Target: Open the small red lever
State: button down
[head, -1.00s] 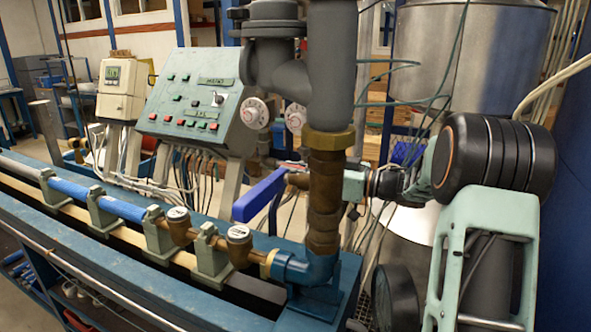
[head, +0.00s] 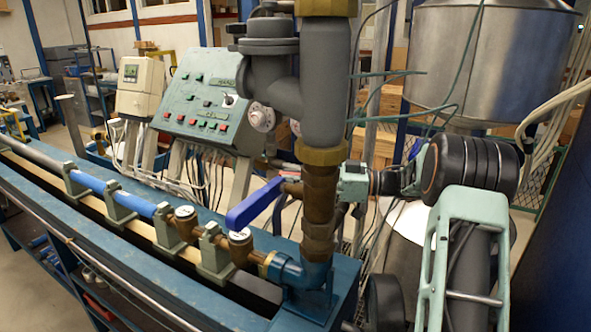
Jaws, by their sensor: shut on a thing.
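My gripper (head: 352,182) is at the end of my pale green and black arm, partly behind the upright brass and grey pipe. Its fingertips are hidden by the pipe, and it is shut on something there. A small reddish strip (head: 284,164), which looks like part of the small red lever, shows just left of the pipe at the gripper's height. How far the lever is turned cannot be told. A large blue lever handle (head: 256,203) sticks out left from the brass pipe, nearer the camera.
The thick upright pipe (head: 321,200) stands between the camera and my gripper. A green control panel (head: 204,98) with a white dial is behind on the left. A long blue bench (head: 130,268) carries a pipe with round meters. A metal tank (head: 480,60) stands behind my arm.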

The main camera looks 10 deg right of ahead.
jog(key=shift+s+g, duration=0.15)
jog(key=shift+g, duration=0.15)
jog(key=c, duration=1.9)
grip_release()
jog(key=v, duration=1.2)
jog(key=shift+f, duration=0.1)
